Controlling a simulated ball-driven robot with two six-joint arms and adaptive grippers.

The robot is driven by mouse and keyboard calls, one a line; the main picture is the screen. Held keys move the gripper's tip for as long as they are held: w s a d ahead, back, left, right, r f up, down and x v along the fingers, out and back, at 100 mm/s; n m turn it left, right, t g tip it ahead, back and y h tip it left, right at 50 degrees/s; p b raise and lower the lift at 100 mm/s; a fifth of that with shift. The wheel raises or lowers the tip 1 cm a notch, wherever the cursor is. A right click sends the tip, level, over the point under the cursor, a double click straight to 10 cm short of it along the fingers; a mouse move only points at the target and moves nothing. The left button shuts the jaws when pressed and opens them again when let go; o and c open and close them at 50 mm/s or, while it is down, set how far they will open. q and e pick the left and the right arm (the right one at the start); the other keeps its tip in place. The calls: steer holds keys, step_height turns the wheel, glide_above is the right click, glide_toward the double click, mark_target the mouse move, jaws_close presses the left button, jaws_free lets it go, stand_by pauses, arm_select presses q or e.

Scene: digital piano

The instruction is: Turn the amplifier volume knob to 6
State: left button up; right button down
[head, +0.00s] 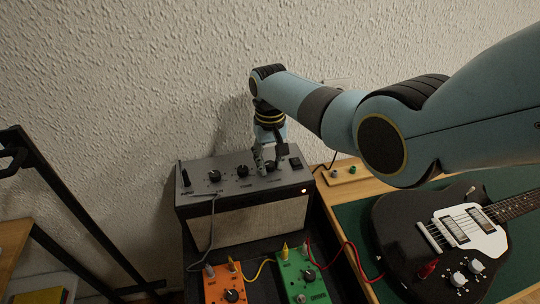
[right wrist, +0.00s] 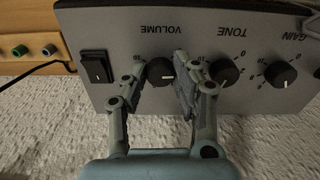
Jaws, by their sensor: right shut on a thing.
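The panel appears upside down there, and the knob's white pointer line points to the right of the picture. The numbers around this knob are mostly hidden by the fingers. My left gripper is not in view.
The tone knob (right wrist: 223,72) is close beside one finger; the gain knob (right wrist: 280,74) is farther along. A black switch (right wrist: 97,66) is on the other side. Orange (head: 228,284) and green (head: 302,278) pedals with cables stand in front, a guitar (head: 440,240) at right.

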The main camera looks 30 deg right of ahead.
steer(key=m+p, duration=0.1)
steer(key=m, duration=0.3)
steer(key=shift+m, duration=0.3)
steer(key=m+p, duration=0.1)
steer(key=m, duration=0.4)
steer(key=shift+m, duration=0.3)
steer(key=m+p, duration=0.1)
steer(key=m, duration=1)
steer(key=shift+w, duration=0.1)
steer(key=shift+m, duration=0.3)
steer(key=c, duration=1)
jaws_free()
